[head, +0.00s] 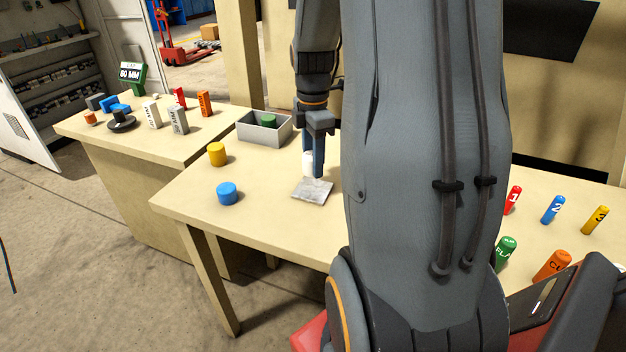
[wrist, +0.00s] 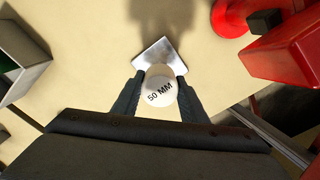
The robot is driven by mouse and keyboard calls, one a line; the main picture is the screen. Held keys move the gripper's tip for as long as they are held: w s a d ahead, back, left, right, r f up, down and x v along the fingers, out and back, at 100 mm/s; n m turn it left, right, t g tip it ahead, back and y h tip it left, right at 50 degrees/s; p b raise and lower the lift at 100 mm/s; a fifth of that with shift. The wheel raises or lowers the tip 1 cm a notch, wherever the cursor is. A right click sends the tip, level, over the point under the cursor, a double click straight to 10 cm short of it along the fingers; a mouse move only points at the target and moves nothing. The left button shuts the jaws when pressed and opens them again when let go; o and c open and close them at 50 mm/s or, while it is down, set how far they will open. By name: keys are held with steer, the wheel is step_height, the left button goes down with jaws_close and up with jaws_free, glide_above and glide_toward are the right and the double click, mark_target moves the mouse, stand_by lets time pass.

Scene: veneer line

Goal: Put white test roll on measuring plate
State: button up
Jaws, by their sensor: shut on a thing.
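The white test roll (head: 307,163) is upright between the fingers of my gripper (head: 315,166). In the wrist view the roll (wrist: 158,84) shows its end, marked "50 MM", with a finger on each side. The measuring plate (head: 312,191) is a grey metal square on the near table. In the wrist view the plate (wrist: 157,50) shows just beyond the roll, partly covered by it. The roll is over or at the plate's far edge in the head view; I cannot tell whether it touches. My gripper is shut on the roll.
A yellow roll (head: 217,154) and a blue roll (head: 227,194) stand left of the plate. A grey bin (head: 265,128) with a green roll inside sits behind. Several labelled coloured cylinders stand at the right.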

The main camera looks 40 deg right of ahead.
mark_target(313, 189)
steer(key=shift+f+p, duration=0.45)
steer(key=shift+f, duration=2.3)
steer(key=shift+f, duration=0.1)
steer(key=o, duration=1.3)
